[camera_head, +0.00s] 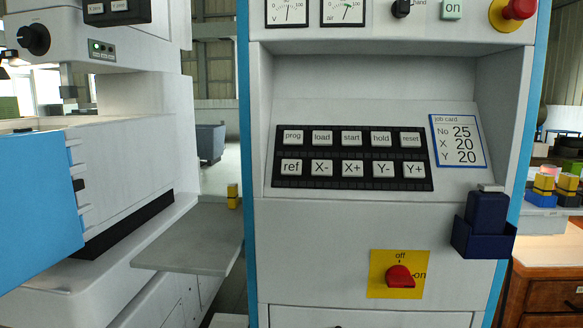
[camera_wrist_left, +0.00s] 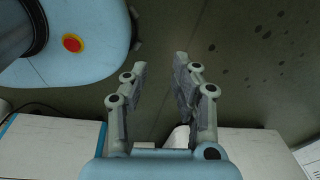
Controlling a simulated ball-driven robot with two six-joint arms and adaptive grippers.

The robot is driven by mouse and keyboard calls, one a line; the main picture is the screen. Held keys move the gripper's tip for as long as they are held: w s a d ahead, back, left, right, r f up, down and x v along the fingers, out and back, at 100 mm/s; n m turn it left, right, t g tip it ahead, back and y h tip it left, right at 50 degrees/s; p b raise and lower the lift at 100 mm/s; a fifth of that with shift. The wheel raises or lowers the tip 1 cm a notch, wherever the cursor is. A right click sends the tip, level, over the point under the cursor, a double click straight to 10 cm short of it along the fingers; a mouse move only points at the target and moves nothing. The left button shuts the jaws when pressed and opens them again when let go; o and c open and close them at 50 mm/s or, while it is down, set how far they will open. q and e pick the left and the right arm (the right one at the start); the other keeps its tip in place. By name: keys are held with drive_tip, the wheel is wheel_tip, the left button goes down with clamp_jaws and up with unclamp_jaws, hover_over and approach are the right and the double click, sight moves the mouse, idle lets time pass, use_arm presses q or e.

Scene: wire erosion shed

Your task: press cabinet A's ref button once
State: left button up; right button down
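The ref button (camera_head: 291,168) is a white key at the left end of the lower row on the black key panel (camera_head: 354,154) of the cabinet (camera_head: 340,230). Above it is the prog key (camera_head: 293,137), and to its right is the X- key (camera_head: 321,168). Nothing covers the ref button. Neither gripper shows in the head view. In the left wrist view my left gripper (camera_wrist_left: 163,68) is open and empty, its two fingers apart above a dark floor. No label A is visible on the cabinet. My right gripper is not in view.
A job card (camera_head: 457,141) is right of the keys. A red rotary switch (camera_head: 399,277) on a yellow plate sits below, and a red knob (camera_head: 517,9) is at top right. A dark blue holder (camera_head: 484,225) juts out at right. A grey shelf (camera_head: 195,237) lies left.

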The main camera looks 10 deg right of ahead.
use_arm(q)
clamp_jaws()
idle(1.1)
